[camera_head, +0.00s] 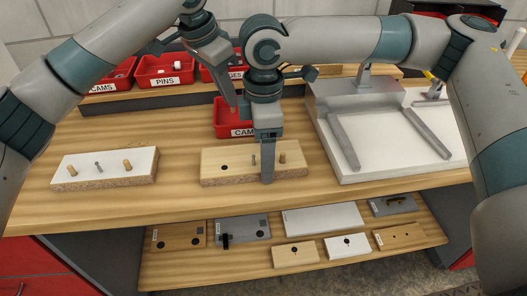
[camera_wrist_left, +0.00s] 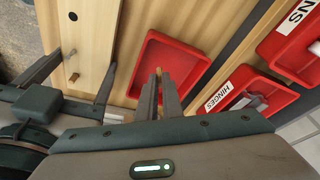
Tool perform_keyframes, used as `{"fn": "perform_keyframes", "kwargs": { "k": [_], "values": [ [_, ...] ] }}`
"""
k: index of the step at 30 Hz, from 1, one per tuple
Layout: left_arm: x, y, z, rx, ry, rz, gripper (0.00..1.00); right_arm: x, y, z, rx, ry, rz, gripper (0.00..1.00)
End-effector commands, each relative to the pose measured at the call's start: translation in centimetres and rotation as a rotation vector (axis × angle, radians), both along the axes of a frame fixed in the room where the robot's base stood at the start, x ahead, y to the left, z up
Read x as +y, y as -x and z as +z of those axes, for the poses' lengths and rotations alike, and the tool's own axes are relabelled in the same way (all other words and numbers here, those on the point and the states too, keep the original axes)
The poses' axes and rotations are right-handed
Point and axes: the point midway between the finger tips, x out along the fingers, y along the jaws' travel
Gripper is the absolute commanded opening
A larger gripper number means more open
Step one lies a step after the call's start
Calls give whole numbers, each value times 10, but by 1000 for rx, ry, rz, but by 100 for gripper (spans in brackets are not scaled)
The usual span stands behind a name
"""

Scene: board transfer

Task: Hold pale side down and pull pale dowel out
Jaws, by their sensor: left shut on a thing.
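The pale side, a light wood board (camera_head: 210,176), lies on the bench with a dark empty hole at its left, a metal pin (camera_head: 253,160) in the middle and a pale dowel (camera_head: 282,158) at its right. My right gripper (camera_head: 267,176) straddles the board from above, one finger down its front edge; the left wrist view shows its other finger at the back edge. My left gripper (camera_head: 233,104) is shut on a pale dowel (camera_wrist_left: 158,71), whose tip shows between the fingers in the left wrist view. It is raised above the red CAMS bin (camera_head: 228,122), clear of the board.
A white board (camera_head: 105,172) with two dowels and a metal pin lies at the left. A white tray fixture (camera_head: 395,160) with grey rails stands at the right. Red bins (camera_head: 165,70) line the back. Several panels lie on the lower shelf (camera_head: 215,262).

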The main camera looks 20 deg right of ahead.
Motion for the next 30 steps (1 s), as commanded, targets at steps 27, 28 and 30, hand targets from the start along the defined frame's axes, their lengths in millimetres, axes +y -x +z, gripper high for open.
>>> {"fn": "perform_keyframes", "kwargs": {
  "k": [27,28,30],
  "values": [
    [0,0,-38,0,-1,0,0,0,0,1,-1,-1,0,37],
    [0,0,-39,0,-1,0,0,0,0,1,-1,-1,0,37],
    [0,0,-42,0,0,0,0,0,0,1,-1,-1,0,37]
  ]
}}
